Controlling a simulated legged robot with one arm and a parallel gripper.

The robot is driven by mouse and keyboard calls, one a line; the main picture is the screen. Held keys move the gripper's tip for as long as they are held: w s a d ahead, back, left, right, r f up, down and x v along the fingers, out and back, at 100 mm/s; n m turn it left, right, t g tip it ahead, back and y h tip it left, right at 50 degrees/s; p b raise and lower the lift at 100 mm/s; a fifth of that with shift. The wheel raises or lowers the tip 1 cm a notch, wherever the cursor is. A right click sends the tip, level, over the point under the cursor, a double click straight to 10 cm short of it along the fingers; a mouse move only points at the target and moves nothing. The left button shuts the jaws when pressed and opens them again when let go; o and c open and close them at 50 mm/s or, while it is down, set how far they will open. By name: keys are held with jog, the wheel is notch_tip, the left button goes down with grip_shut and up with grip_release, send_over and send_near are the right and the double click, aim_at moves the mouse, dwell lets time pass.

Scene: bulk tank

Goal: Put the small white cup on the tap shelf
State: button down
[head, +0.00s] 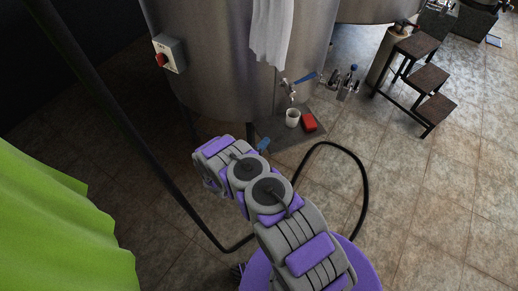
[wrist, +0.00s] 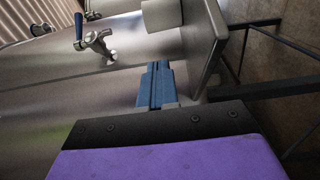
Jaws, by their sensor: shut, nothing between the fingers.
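The small white cup (head: 293,118) stands upright on the dark tap shelf (head: 277,130) at the tank's foot, below the tap (head: 288,90). In the wrist view, which is rolled sideways, the cup (wrist: 161,14) is partly cut off at the top edge, against the shelf (wrist: 207,50), and the tap (wrist: 97,42) is to its left. My gripper (head: 263,144) is left of and nearer than the cup, apart from it. Its blue fingers (wrist: 155,86) are shut and empty beside the shelf.
A red block (head: 309,122) lies right of the cup on the shelf. A white cloth (head: 271,32) hangs on the steel tank (head: 205,60). A black hose (head: 366,190) curves over the floor. A step stool (head: 415,80) stands right.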

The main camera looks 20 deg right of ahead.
jog(key=v, duration=0.4)
jog(key=shift+s+d+f+p, duration=0.1)
jog(key=shift+s+d+p, duration=0.1)
jog(key=shift+p, duration=0.1)
jog(key=shift+a, duration=0.15)
